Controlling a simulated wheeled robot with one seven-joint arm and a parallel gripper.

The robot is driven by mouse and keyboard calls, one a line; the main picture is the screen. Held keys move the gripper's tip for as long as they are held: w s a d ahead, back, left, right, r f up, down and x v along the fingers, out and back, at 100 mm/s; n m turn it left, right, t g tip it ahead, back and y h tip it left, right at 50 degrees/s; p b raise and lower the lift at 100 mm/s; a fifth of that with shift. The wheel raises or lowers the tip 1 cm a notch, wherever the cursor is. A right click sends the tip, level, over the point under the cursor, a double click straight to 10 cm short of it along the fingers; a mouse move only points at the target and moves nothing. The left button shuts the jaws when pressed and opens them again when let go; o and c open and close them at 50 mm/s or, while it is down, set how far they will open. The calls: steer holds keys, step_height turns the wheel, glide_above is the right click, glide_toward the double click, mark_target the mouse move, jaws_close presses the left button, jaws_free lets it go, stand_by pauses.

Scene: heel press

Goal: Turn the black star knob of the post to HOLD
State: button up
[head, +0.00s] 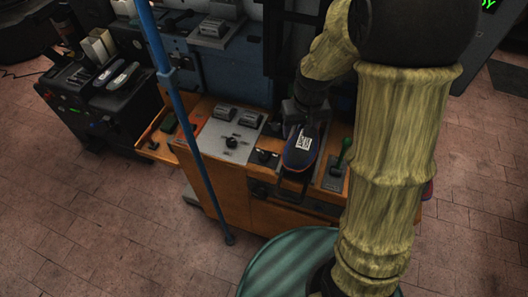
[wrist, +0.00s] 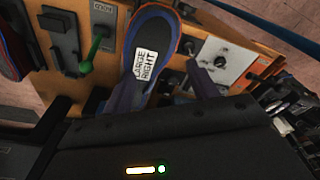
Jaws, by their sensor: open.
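A dark knob (head: 264,155) sits on a small plate left of the shoe on the wooden bench; its star shape and setting are too small to read. Another black knob (head: 232,143) is on the grey panel, and it also shows in the wrist view (wrist: 222,62). A shoe-shaped piece (head: 300,152) has a white label, reading LARGE RIGHT in the wrist view (wrist: 147,64). My gripper (wrist: 163,90) is open, its two fingers apart below the label in the wrist view. In the head view, my arm partly hides the gripper near the shoe's back end.
A green-handled lever (head: 343,155) stands right of the shoe; it also shows in the wrist view (wrist: 95,45). A blue pole (head: 190,120) rises in front of the bench. A black console (head: 105,95) is at the left. The brick floor (head: 90,225) at front left is clear.

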mark_target(264, 155)
steer(key=w+a+f+n+g, duration=0.1)
steer(key=w+a+f+n, duration=0.2)
steer(key=w+a+f, duration=0.3)
steer(key=w+a, duration=0.2)
steer(key=a, duration=0.1)
steer(key=shift+w+a+f, duration=0.3)
steer(key=shift+a, duration=0.05)
steer(key=shift+f, duration=0.1)
step_height(264, 155, down, 17)
steer(key=p, duration=0.4)
steer(key=shift+f+p, duration=0.15)
steer(key=shift+p, duration=0.2)
steer(key=shift+c, duration=0.2)
steer(key=c, duration=1)
